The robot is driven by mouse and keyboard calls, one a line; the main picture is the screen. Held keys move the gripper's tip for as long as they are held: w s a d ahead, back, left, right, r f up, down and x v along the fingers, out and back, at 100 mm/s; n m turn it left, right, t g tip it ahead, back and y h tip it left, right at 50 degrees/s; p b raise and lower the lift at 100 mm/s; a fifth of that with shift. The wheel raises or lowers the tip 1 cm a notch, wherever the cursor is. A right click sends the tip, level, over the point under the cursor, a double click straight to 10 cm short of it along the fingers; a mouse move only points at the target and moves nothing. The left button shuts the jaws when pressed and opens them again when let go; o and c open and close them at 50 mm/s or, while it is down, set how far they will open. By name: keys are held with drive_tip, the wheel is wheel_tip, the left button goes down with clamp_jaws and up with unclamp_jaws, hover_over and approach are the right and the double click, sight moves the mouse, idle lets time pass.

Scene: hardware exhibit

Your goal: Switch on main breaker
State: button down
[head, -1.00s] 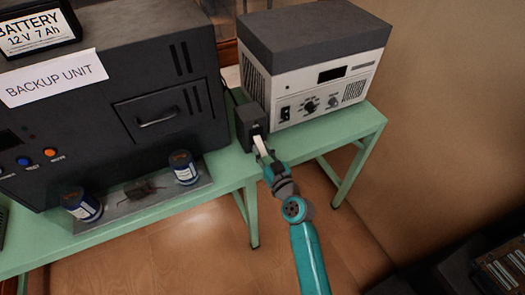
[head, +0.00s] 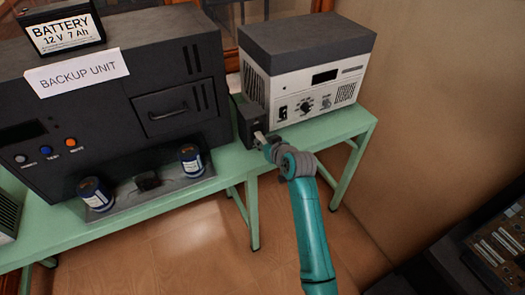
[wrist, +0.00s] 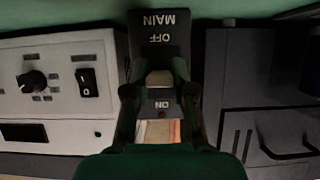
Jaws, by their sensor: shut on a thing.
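The main breaker (head: 247,115) is a dark box on the green bench, between the backup unit and the white power supply. In the wrist view its dark plate (wrist: 158,24) reads MAIN, OFF and ON, upside down. A pale lever (wrist: 160,79) sticks out between the OFF and ON words. My gripper (head: 264,141) is at the front of the breaker, and its fingers (wrist: 158,88) stand on both sides of the lever, shut on it. The fingers partly hide the lever, and I cannot tell its exact position.
The backup unit (head: 110,95) stands close on the left, with a battery (head: 62,28) on top. The white power supply (head: 305,95) stands close on the right. Two blue cans (head: 94,194) stand on a tray (head: 138,202) in front. The floor before the bench is open.

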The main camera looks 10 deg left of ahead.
sight(260, 137)
wheel_tip(260, 137, up, 2)
drive_tip(key=g+h, duration=0.2)
drive_tip(key=g, duration=0.1)
drive_tip(key=shift+w+a, duration=0.1)
drive_tip(key=shift+w, duration=0.05)
drive_tip(key=shift+w+a+r+g+h, duration=0.15)
drive_tip(key=shift+r+g+h, duration=0.15)
drive_tip(key=shift+g+h, duration=0.25)
drive_tip(key=shift+w+r+g+h, duration=0.1)
drive_tip(key=shift+r+g+h, duration=0.25)
drive_tip(key=shift+g, duration=0.4)
drive_tip(key=c, duration=1)
unclamp_jaws()
drive_tip(key=shift+o, duration=0.2)
drive_tip(key=v, duration=1.2)
drive_tip(key=shift+w+a, duration=0.1)
